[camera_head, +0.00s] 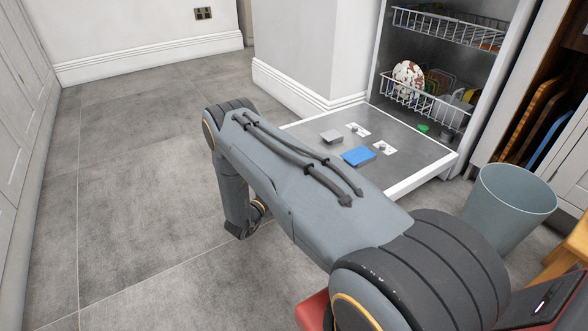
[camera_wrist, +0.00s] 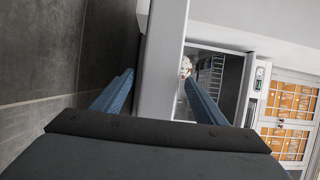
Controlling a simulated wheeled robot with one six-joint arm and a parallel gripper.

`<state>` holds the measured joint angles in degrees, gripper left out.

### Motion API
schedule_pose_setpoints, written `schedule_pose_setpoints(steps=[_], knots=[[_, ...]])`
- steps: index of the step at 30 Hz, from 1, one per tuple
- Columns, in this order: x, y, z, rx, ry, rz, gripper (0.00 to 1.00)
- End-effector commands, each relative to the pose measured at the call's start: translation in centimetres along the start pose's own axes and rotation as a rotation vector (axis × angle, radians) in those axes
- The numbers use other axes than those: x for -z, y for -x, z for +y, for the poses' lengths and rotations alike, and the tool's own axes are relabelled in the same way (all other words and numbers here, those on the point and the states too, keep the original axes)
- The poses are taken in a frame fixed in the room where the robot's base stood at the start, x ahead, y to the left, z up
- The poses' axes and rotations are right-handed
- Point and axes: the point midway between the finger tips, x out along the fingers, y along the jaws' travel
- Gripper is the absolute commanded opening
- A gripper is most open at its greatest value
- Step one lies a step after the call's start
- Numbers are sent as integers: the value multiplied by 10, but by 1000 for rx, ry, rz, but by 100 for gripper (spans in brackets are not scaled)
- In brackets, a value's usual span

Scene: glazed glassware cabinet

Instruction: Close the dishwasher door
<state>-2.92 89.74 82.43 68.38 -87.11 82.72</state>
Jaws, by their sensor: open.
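The dishwasher door (camera_head: 412,150) is open and lies lowered, close to flat, in the head view, its grey inner side facing up. Its white-rimmed edge runs along the front and right. My arm crosses in front of the door's left part and hides some of it. My gripper (camera_wrist: 159,76) is hidden in the head view. In the wrist view its two fingers are apart, with a white bar (camera_wrist: 168,30), apparently the door's edge, between them. I cannot tell whether either finger touches it.
The dishwasher's upper rack (camera_head: 450,28) and lower rack (camera_head: 398,92) are inside; the lower holds a speckled round dish (camera_head: 408,77). A blue block (camera_head: 358,156) and grey block (camera_head: 331,137) are on the door. A grey bin (camera_head: 508,205) stands right. Floor (camera_head: 130,180) left is clear.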

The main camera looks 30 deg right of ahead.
Motion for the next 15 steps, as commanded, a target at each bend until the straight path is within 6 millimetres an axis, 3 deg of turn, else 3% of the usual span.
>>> schedule_pose_setpoints(steps=[9, 15], knots=[[3, -50, 2, 0, -2, 9, 66], [3, -71, 2, 0, -1, 8, 66]])
